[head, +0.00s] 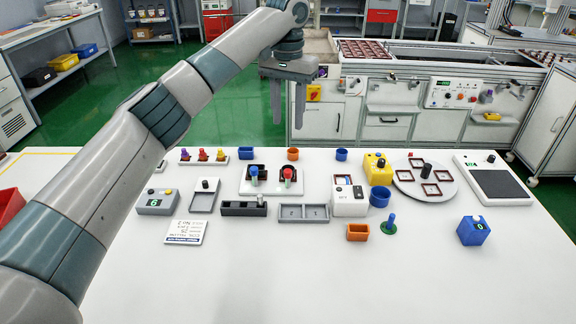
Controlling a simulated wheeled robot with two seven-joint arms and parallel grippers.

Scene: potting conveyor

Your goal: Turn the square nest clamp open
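A white plate (270,188) near the middle of the table carries two dark fixtures with upright knobs, one blue (254,174) and one red (288,174). The left fixture looks squarer and the right one rounder. They look like the nests and clamps, but the parts are too small to tell how each clamp is turned. My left gripper (287,108) hangs with its fingers pointing down, high above the far side of the table. Its fingers are apart with nothing between them. It touches neither knob. My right gripper is out of view.
A grey block (243,209) and grey tray (303,213) lie in front of the plate. A white box (349,203), yellow box (378,168) and round turntable (425,181) stand to the right. The table's front is clear. A conveyor bench (400,125) stands behind.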

